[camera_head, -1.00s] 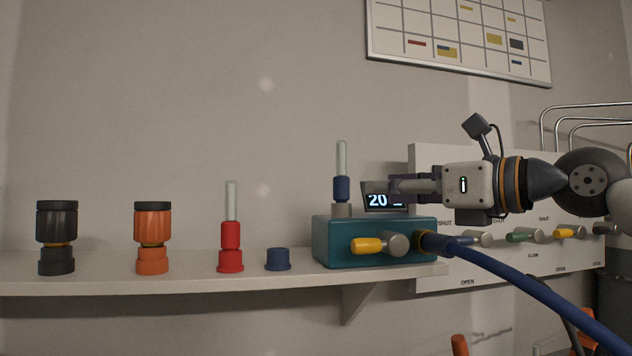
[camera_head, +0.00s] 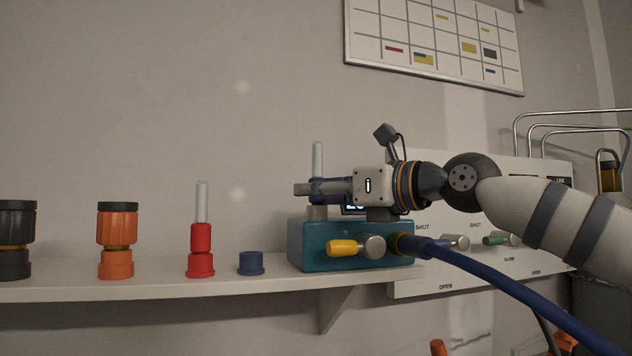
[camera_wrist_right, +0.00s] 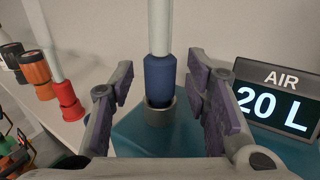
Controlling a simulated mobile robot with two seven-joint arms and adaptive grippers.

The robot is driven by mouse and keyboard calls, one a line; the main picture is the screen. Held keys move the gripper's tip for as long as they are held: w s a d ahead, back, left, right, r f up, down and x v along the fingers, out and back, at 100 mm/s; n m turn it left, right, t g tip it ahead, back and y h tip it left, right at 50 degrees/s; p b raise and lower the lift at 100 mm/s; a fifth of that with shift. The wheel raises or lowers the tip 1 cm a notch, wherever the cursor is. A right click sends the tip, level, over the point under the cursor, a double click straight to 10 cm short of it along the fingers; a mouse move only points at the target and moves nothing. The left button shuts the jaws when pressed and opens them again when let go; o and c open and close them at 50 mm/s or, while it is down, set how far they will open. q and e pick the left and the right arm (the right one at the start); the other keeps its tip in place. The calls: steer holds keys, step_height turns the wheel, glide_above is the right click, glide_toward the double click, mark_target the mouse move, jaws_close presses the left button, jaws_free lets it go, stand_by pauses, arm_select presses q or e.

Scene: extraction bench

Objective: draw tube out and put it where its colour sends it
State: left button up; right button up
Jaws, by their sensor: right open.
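The tube (camera_head: 317,160) is clear with a blue collar (camera_wrist_right: 159,78). It stands upright in the grey socket (camera_wrist_right: 157,110) on top of the teal box (camera_head: 310,250). My right gripper (camera_head: 304,188) is level with the collar and partly hides it in the head view. In the wrist view its open jaws (camera_wrist_right: 160,78) stand on either side of the collar, with gaps showing. On the shelf, a blue holder (camera_head: 251,263) stands empty, and a red holder (camera_head: 201,265) bears a red-collared tube (camera_head: 202,205). My left gripper is not in view.
The shelf (camera_head: 150,288) also bears orange (camera_head: 117,240) and black (camera_head: 14,240) fittings at left. The box has a yellow-handled valve (camera_head: 343,247) and a blue hose (camera_head: 500,280). An AIR display (camera_wrist_right: 275,100) reading 20 L stands close beside the right jaw.

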mark_target(321, 144)
jaws_close()
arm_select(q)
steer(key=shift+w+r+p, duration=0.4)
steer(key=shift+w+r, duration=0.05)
arm_select(e)
steer(key=shift+r, duration=2)
steer(key=shift+s+r+p, duration=0.1)
steer(key=shift+r+p, duration=0.2)
steer(key=shift+r, duration=1.5)
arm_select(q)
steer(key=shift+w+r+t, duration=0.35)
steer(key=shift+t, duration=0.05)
arm_select(e)
steer(key=shift+f, duration=0.1)
